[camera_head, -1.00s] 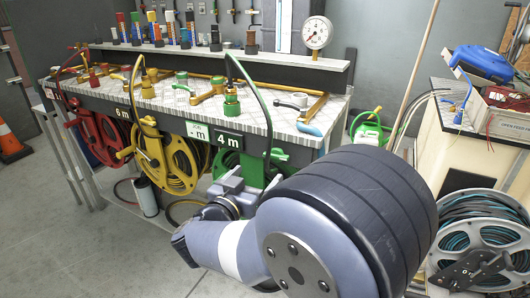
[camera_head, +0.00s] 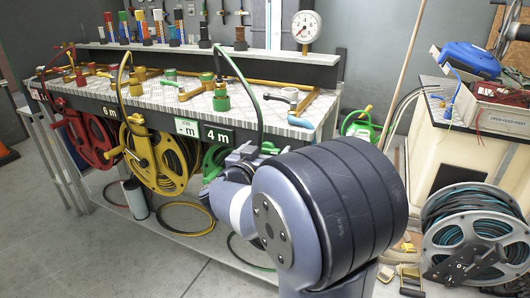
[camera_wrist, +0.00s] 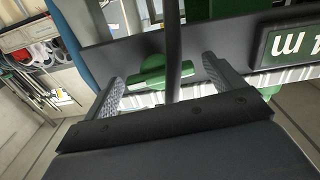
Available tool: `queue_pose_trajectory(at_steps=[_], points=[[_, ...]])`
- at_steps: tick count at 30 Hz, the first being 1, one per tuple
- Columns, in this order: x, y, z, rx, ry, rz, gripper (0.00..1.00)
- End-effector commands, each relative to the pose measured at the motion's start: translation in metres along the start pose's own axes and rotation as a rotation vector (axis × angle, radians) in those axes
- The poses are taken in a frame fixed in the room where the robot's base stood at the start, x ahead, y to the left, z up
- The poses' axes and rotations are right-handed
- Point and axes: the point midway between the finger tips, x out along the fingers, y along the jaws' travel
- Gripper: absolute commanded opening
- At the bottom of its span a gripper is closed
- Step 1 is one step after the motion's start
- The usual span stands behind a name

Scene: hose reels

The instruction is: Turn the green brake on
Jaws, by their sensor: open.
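A green knob-like part (camera_wrist: 153,70), perhaps the green brake, sits on a dark panel in the wrist view. My gripper (camera_wrist: 165,73) is open, with one finger on each side of that part; I cannot tell whether either touches it. A dark hose (camera_wrist: 173,45) crosses between the fingers. In the head view my gripper is at the bench front, right of the "4 m" sign (camera_head: 217,135), and my wrist hides much of the green reel (camera_head: 213,160). The brake's setting cannot be made out.
The yellow reel (camera_head: 170,160) and red reel (camera_head: 90,140) hang to the left under the bench (camera_head: 150,92). A grey reel (camera_head: 470,240) stands at the right by a cream cabinet (camera_head: 450,150). Open floor (camera_head: 70,240) lies at front left.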

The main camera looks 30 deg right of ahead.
Motion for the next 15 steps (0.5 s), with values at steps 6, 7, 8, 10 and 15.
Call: queue_pose_trajectory(at_steps=[6, 7, 8, 10, 15], points=[[-0.0003, -0.0001, -0.0001, 0.0, 0.0, 0.0, 0.82], [-0.0003, -0.0001, -0.0001, 0.0, 0.0, 0.0, 0.79], [-0.0004, -0.0001, -0.0002, 0.0, 0.0, 0.0, 0.77], [-0.0004, -0.0001, -0.0001, 0.0, 0.0, 0.0, 0.71], [-0.0005, -0.0001, -0.0002, 0.0, 0.0, 0.0, 0.57]])
